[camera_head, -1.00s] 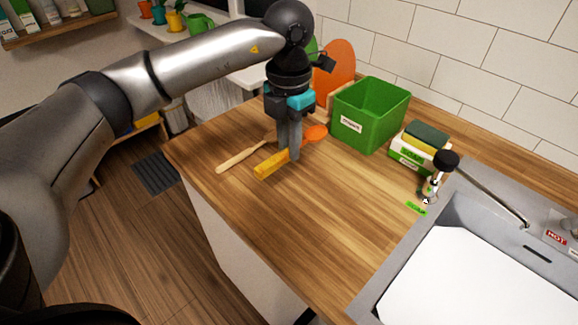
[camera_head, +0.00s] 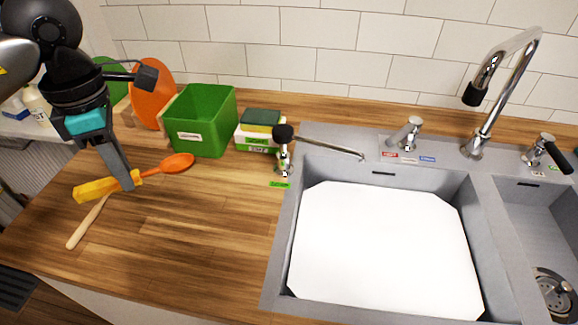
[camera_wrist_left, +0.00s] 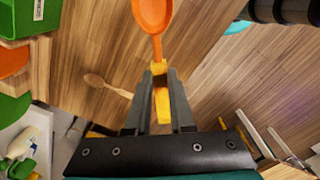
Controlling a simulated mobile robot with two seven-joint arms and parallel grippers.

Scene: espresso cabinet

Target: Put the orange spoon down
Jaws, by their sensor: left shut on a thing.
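The orange spoon (camera_head: 177,164) has an orange bowl and a yellow handle. My left gripper (camera_head: 127,183) is shut on its handle, low over the wooden counter (camera_head: 200,225). In the left wrist view the spoon's bowl (camera_wrist_left: 152,14) points away from my left gripper (camera_wrist_left: 158,92), with the handle between the fingers. I cannot tell whether the spoon touches the counter. My right gripper is not in view.
A pale wooden spoon (camera_head: 86,226) lies on the counter beside the orange spoon. A green bin (camera_head: 205,122) stands behind, with sponges (camera_head: 260,120) beside it. A sink (camera_head: 281,260) is at the right. The counter's middle is clear.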

